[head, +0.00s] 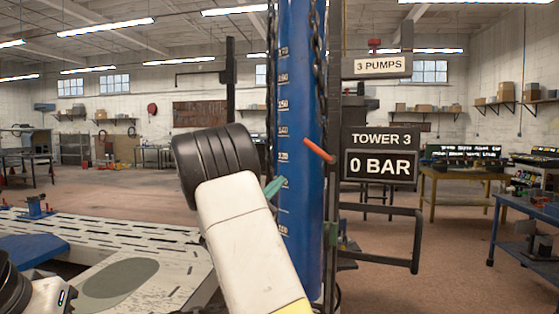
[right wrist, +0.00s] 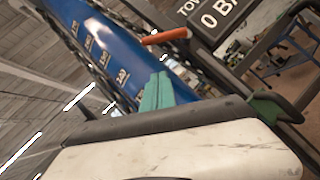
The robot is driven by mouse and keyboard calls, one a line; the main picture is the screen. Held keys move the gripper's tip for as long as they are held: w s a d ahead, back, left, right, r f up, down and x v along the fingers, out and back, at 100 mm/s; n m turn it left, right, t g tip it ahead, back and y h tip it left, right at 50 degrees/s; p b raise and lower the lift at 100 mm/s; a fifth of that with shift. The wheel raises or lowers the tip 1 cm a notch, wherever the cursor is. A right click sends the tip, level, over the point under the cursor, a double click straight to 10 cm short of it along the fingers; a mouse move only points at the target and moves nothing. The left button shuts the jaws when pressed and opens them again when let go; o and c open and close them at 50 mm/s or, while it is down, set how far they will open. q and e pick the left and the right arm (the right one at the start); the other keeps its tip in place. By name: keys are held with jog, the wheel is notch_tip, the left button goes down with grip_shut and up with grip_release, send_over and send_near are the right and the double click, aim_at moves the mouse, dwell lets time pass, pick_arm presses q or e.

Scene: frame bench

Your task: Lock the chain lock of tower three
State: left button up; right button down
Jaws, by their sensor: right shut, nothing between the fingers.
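Tower three is a blue upright column (head: 300,110) with white scale marks, and dark chains (head: 318,40) run beside it. It also shows tilted in the right wrist view (right wrist: 95,45). A red-orange rod (head: 319,151) sticks out at the column's right side and also shows in the right wrist view (right wrist: 166,36). I cannot tell whether it is the chain lock's lever. My right gripper's teal fingers (head: 274,187) are together and empty, in front of the column, below and left of the rod. They also show in the right wrist view (right wrist: 157,90). My left gripper is out of view.
The sign (head: 381,154) right of the column reads TOWER 3, 0 BAR. A dark bar frame (head: 416,240) juts out below it. A white slotted platform (head: 120,235) lies at left. Workbenches (head: 465,175) stand at right, with open floor between.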

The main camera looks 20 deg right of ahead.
aim_at(319, 150)
jog(key=s+r+x, duration=0.2)
jog(key=x, duration=1.1)
jog(key=shift+s, duration=0.15)
jog(key=shift+r+m, duration=0.1)
jog(key=shift+m, duration=0.2)
